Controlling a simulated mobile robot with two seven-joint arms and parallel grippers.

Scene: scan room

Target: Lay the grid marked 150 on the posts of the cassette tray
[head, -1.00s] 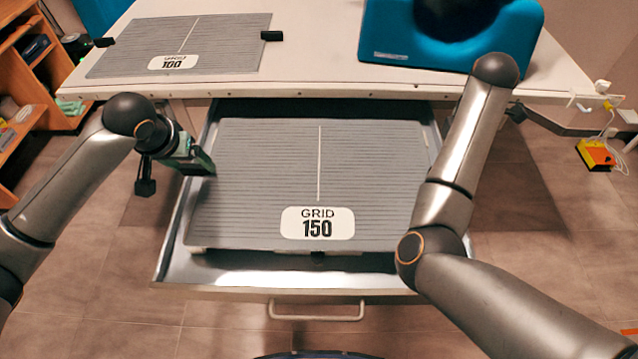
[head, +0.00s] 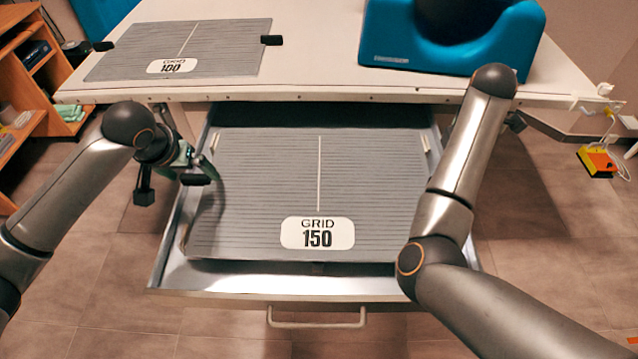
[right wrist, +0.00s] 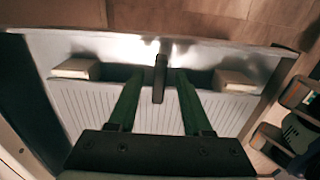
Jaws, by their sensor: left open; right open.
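The grey ribbed grid marked 150 (head: 265,190) lies across the pulled-out metal cassette tray (head: 225,276), label toward me. Cream posts show beside its far left (head: 215,141) and far right (head: 426,143) corners. Whether the grid rests fully on the posts I cannot tell. My left gripper (head: 205,170) is open at the grid's left edge, just over its black tab (head: 195,180). My right gripper is hidden by my arm in the head view. In the right wrist view it (right wrist: 158,92) is open, its green fingers on either side of the black right tab (right wrist: 160,75), between two cream posts (right wrist: 75,69).
The grid marked 100 (head: 205,50) lies on the white table (head: 320,60) at the back left. A blue cradle (head: 400,40) stands on the table at the back right.

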